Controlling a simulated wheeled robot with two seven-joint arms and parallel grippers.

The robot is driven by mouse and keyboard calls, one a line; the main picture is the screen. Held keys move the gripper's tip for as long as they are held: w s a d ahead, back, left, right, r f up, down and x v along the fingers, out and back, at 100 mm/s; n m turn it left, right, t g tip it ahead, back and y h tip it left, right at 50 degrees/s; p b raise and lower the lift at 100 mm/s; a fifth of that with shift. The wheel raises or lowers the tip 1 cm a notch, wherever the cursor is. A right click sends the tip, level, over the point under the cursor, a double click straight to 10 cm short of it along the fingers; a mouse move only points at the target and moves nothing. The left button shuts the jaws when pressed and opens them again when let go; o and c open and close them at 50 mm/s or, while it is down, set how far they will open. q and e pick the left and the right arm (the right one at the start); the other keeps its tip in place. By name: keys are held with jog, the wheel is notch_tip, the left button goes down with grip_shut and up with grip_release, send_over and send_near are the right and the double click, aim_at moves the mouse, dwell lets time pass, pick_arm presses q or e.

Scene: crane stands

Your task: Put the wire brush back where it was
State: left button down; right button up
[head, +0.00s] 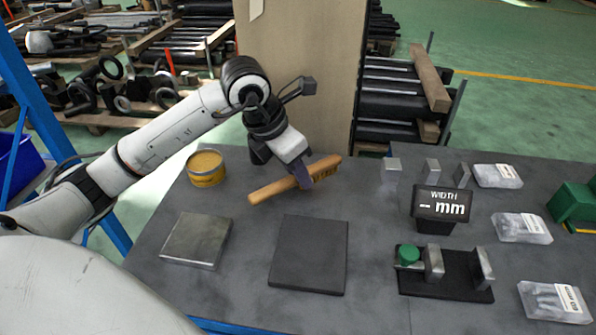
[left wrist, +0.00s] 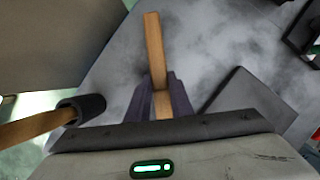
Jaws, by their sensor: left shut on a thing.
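The wire brush (head: 272,189) has a long wooden body with a dark marking near its right end. It lies slantwise across my left gripper (head: 302,178), near the back edge of the table. The left gripper is shut on the middle part of the brush. I cannot tell whether the brush touches the table. In the left wrist view the wooden brush (left wrist: 154,45) runs between the two dark fingers of the left gripper (left wrist: 160,98). Its bristles are not clearly seen. My right gripper is not in view.
A yellow tin (head: 206,176) stands left of the brush. A metal plate (head: 197,240) and a dark square pad (head: 309,255) lie in front. A tall panel (head: 297,80) stands behind.

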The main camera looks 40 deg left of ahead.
pick_arm(q)
jog(key=shift+f, duration=0.1)
jog(key=c, duration=1.6)
grip_release()
jog(key=shift+o, duration=0.2)
jog(key=v, duration=1.2)
jog(key=shift+w, duration=0.1)
